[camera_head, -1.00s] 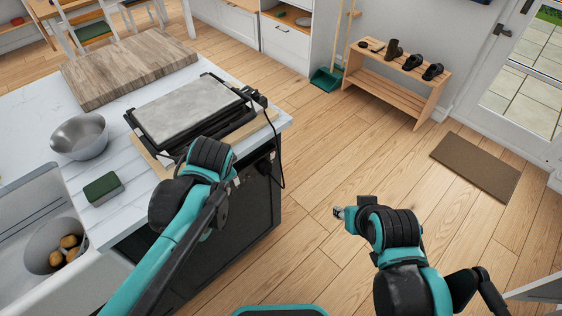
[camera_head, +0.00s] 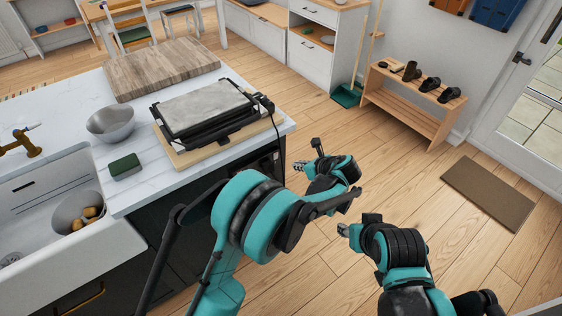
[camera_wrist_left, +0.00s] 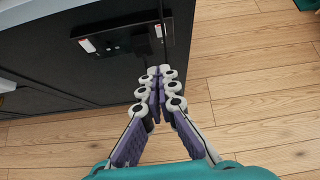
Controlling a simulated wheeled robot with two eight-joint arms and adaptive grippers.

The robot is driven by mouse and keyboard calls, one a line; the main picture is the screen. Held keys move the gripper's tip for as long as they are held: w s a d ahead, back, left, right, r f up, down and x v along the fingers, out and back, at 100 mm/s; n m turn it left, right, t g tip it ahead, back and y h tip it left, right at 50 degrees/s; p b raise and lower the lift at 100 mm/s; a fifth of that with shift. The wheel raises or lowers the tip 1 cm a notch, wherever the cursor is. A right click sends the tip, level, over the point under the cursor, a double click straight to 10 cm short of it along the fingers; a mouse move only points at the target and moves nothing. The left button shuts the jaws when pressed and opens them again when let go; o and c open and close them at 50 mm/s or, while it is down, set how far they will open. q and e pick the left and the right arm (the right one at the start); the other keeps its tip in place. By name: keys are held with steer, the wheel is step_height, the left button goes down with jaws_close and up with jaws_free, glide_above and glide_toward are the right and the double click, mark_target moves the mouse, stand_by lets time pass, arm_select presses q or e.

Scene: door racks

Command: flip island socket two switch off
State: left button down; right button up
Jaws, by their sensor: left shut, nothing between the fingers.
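In the left wrist view, a dark socket panel (camera_wrist_left: 118,42) is set in the island's dark side. A small white switch with a red mark (camera_wrist_left: 87,45) is at its left end, and another (camera_wrist_left: 158,31) is at its right end. Which way each is tipped is too small to tell. My left gripper (camera_wrist_left: 160,75) is shut and empty, its fingertips just below the right switch in the picture; contact is not visible. In the head view, the left gripper (camera_head: 299,166) is beside the island's end. My right gripper (camera_head: 343,230) is over the floor, its jaws unclear.
The white-topped island (camera_head: 140,183) carries a grill (camera_head: 205,108) with a dark cord at its right end, a bowl (camera_head: 110,122), a sponge (camera_head: 125,166) and a wooden board (camera_head: 160,68). Open floor lies to the right, before a shoe bench (camera_head: 412,105) and mat (camera_head: 488,191).

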arm_select(q)
steer(key=shift+d+f+m, duration=0.3)
steer(key=shift+d+f, duration=0.05)
steer(key=shift+a, duration=0.1)
steer(key=b, duration=0.5)
glide_toward(276, 158)
steer(key=x, duration=0.4)
steer(key=shift+a+f, duration=0.15)
steer(key=shift+f, duration=0.4)
steer(key=shift+w+a+r, duration=0.15)
steer(key=shift+w+a, duration=0.15)
steer(key=shift+w, duration=0.1)
